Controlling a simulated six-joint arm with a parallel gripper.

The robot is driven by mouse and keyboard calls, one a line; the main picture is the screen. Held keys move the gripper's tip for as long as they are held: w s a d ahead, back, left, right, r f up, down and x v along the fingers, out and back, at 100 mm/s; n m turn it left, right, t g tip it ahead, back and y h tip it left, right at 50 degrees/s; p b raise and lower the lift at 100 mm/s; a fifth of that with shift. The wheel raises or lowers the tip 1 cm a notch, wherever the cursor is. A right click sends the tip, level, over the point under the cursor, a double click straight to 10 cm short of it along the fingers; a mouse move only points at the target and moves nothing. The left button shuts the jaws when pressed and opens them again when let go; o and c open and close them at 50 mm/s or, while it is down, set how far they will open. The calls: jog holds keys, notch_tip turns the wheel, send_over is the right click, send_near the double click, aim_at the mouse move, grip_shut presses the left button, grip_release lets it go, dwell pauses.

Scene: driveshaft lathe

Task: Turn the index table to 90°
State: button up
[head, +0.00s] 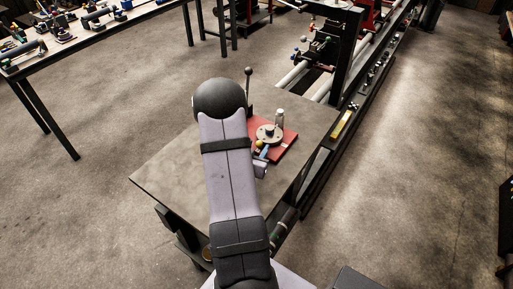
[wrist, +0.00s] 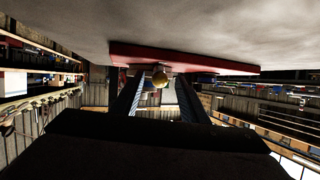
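The index table (head: 269,132) is a round, pale metal disc on a red base plate (head: 288,146), on the bench's right part in the head view. The red plate spans the top of the wrist view, which looks upside down. In the head view the yellow knob (head: 260,143) is at the disc's near edge, beside a blue finger (head: 264,152). My arm hides part of the gripper. I cannot read an angle scale.
A black-knobbed lever (head: 248,84) stands upright behind the table, close to my arm. A metal post (head: 280,116) rises at the disc's far side. The grey bench top (head: 170,178) is clear on the left. Lathe machinery (head: 325,50) stands beyond the bench.

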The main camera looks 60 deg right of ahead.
grip_shut()
